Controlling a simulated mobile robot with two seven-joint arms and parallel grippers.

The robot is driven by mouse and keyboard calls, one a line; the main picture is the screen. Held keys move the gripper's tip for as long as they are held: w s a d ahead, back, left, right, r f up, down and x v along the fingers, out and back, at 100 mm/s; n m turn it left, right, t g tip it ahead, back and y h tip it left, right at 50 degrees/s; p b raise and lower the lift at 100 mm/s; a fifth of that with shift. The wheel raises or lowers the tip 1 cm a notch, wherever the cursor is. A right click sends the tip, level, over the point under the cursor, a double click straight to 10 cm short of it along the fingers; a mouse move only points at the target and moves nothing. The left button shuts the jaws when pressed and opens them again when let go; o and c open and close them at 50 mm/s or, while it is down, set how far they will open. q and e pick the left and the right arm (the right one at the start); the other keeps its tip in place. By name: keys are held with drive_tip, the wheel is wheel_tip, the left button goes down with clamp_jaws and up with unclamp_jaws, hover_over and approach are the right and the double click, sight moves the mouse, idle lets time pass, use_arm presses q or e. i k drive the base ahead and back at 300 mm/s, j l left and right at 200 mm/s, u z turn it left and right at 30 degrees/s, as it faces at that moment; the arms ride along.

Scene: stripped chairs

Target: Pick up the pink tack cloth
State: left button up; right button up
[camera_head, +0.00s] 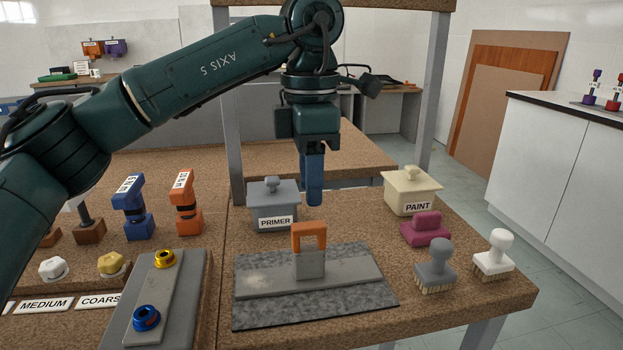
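The pink tack cloth (426,229) is a magenta pad with a raised grip on top. It rests on the brown worktop at the right, in front of the cream PAINT pot and behind two brushes. My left gripper (314,203) points straight down with blue fingers, above the worktop between the PRIMER pot and the PAINT pot. It is well to the left of the cloth and apart from it. The fingers line up in this view, so their opening is hidden. Nothing shows held below them. My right gripper is not in view.
The cream PAINT pot (411,190) and the grey PRIMER pot (273,206) stand at the back. A grey-knobbed brush (436,264) and a white brush (494,255) stand near the cloth. An orange-handled tool (309,250) stands on a grey board (350,272).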

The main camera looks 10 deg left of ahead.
sight(424, 227)
drive_tip(key=k, duration=1.5)
